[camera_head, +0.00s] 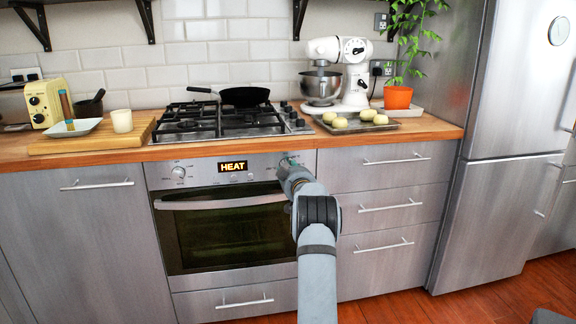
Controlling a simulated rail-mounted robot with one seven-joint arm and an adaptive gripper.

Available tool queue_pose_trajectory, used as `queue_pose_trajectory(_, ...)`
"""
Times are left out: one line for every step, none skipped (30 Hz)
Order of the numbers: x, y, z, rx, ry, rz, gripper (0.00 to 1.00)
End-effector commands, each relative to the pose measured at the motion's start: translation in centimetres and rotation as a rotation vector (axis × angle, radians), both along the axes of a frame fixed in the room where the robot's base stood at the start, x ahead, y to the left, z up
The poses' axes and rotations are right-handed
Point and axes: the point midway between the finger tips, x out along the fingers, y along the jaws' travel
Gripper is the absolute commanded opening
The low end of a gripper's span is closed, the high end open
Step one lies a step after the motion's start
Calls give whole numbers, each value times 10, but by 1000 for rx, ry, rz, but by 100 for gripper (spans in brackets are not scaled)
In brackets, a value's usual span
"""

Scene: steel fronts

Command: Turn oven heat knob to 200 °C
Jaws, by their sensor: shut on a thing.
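One round knob (179,173) shows on the left of the panel. My gripper (287,163) is at the right end of the panel, shut on the right-hand knob. The gripper hides that knob, so its pointer and temperature setting cannot be read. My arm comes up from the bottom of the picture in front of the oven's right side.
The oven door handle (222,202) runs across below the panel. Drawers with bar handles (390,208) are to the right. The wooden worktop (225,150) above carries a gas hob (222,122), a pan (245,96) and a tray of pale round pieces (368,127).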

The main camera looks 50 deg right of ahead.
Motion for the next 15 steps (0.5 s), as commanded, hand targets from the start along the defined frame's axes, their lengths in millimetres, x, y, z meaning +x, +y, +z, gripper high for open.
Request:
queue_pose_trajectory(8,6,8,23,-34,15,6)
queue_pose_trajectory(8,6,8,44,-52,15,6)
queue_pose_trajectory(8,6,9,72,-78,16,6)
queue_pose_trajectory(7,5,9,94,-96,15,6)
queue_pose_trajectory(7,5,9,116,-115,15,6)
queue_pose_trajectory(7,5,9,144,-140,15,6)
queue_pose_trajectory(7,5,10,165,-159,15,6)
queue_pose_trajectory(7,5,10,186,-178,15,6)
queue_pose_trajectory(7,4,10,216,-203,14,6)
queue_pose_trajectory(6,4,10,238,-221,14,6)
queue_pose_trajectory(6,4,10,260,-240,14,6)
queue_pose_trajectory(6,4,10,287,-265,15,6)
queue_pose_trajectory(6,4,10,309,-285,15,6)
queue_pose_trajectory(6,3,10,330,-303,14,6)
queue_pose_trajectory(5,3,10,359,-328,14,6)
